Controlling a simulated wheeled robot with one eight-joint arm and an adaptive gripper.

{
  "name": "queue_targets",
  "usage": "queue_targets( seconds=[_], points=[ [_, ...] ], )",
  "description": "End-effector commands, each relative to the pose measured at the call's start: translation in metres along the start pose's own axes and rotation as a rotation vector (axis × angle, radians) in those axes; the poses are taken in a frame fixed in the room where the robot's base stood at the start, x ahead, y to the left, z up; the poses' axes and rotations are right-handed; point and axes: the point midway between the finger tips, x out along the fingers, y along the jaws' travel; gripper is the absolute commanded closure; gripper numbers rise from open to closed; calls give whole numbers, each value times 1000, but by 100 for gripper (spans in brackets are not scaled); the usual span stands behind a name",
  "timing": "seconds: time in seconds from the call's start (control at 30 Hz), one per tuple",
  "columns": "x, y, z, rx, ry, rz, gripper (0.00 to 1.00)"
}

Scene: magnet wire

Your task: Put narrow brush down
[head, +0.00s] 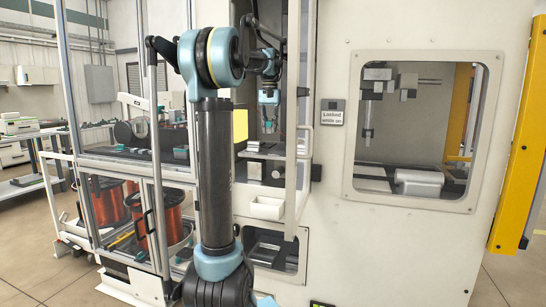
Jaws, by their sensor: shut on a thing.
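My gripper (269,101) hangs pointing down inside the open bay of the white machine, behind the door frame. It is shut on a thin thing, taken to be the narrow brush, which is too small and dark here to make out clearly. Below the gripper, apart from it, is a ledge (262,150) with small metal parts and a light block (255,170). Whether anything touches the ledge cannot be told from this view.
The glazed door's upright handle bar (303,140) stands close right of the gripper. A white bin (267,207) is fixed below the bay. Copper wire spools (107,205) stand at lower left. A closed window (415,125) is at right.

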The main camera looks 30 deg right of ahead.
Motion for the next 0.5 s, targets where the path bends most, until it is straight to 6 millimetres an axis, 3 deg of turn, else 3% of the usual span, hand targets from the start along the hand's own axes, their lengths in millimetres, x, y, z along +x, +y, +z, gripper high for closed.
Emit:
queue_targets(
  seconds=[0.27,0.5],
  points=[
    [-1,2,0,6,0,0,100],
    [-16,31,0,106,0,-2,100]
  ],
)
